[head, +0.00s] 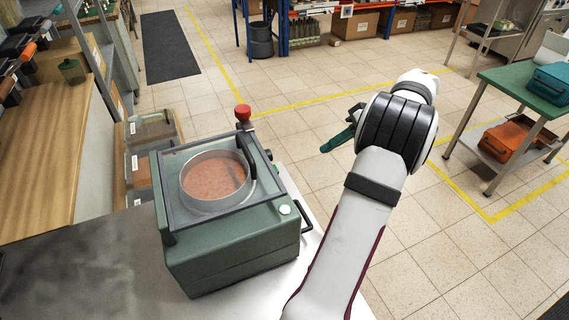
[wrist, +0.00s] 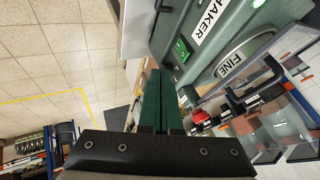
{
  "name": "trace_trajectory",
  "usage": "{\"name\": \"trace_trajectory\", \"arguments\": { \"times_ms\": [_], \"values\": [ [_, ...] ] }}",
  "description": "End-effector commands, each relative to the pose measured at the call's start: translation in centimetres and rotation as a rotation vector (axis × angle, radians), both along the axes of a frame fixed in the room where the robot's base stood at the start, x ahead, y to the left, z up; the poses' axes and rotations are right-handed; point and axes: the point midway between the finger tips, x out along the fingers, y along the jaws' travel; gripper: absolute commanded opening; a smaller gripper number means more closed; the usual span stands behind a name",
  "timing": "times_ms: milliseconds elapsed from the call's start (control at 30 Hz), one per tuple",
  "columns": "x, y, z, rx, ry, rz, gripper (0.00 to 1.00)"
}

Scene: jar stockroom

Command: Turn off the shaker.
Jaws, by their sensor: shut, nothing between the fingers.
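The shaker (head: 225,257) is a green box on the bench in the head view, with a dark frame over a round sieve (head: 188,196) holding reddish grains. A red knob (head: 243,113) stands at its back corner, and a pale round button (head: 285,209) sits on its top right. In the wrist view the shaker (wrist: 205,62) shows a "SHAKER" label and a bright green switch (wrist: 183,50), seemingly lit. My gripper (head: 324,149) is off the shaker's right side. Its green fingers (wrist: 160,75) are shut and empty, tips apart from the switch.
A dark side handle (head: 305,216) sticks out of the shaker's right side. Bins (head: 150,131) and a wooden counter (head: 50,135) stand at left. A green-topped cart (head: 510,77) stands at right. The tiled floor between is clear.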

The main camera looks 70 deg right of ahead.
Motion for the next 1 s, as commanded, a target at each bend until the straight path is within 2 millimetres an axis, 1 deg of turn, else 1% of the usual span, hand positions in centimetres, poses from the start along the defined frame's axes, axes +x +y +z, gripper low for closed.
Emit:
{"name": "trace_trajectory", "arguments": {
  "times_ms": [167,267,367,700,833,1000],
  "values": [
    [0.1,0.0,-0.1,-0.002,0.003,0.005,0.0],
    [0.7,0.1,-0.7,-0.003,0.003,0.007,0.0],
    [1.8,0.3,-2.1,-0.002,0.004,0.008,0.0],
    [6.5,0.8,-7.9,-0.002,0.005,0.009,0.0],
    [8.0,2.4,-7.5,-0.005,0.005,0.009,0.0],
    [9.0,3.4,-7.3,-0.006,0.006,0.007,0.0]
  ]
}}
